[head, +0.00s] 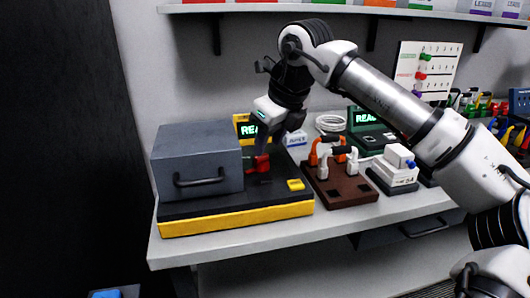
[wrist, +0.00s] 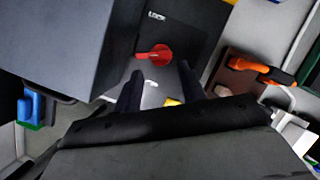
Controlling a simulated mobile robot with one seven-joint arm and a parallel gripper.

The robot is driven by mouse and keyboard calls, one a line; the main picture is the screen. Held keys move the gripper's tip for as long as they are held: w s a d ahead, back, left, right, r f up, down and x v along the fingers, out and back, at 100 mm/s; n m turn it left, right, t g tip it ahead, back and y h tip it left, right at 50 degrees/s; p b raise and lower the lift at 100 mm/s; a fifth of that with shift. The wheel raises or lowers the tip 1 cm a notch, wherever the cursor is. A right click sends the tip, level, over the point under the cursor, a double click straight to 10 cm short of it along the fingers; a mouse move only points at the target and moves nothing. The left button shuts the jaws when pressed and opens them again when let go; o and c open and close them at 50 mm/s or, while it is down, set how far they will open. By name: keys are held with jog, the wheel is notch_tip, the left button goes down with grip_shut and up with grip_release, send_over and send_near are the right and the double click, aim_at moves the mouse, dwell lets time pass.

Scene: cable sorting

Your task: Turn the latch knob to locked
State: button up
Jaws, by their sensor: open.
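The red latch knob (wrist: 155,55) sits on a dark panel, just beyond my fingertips in the wrist view, with a white "LOCK" label above it. In the head view the red knob (head: 258,163) is on the black top of the yellow-edged station (head: 240,222), right of the grey box. My gripper (wrist: 160,75) is open, with its two dark fingers either side of and short of the knob. In the head view my gripper (head: 262,146) hangs right above the knob and partly hides it. I cannot tell whether the fingers touch it.
The grey box (head: 196,160) with a handle stands close on the left. A yellow button (head: 295,185) is right of the knob. A brown board (head: 345,193) with orange and white parts, and a white device (head: 397,168), stand further right. A shelf (head: 370,11) runs above.

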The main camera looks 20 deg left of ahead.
jog(key=v, duration=0.8)
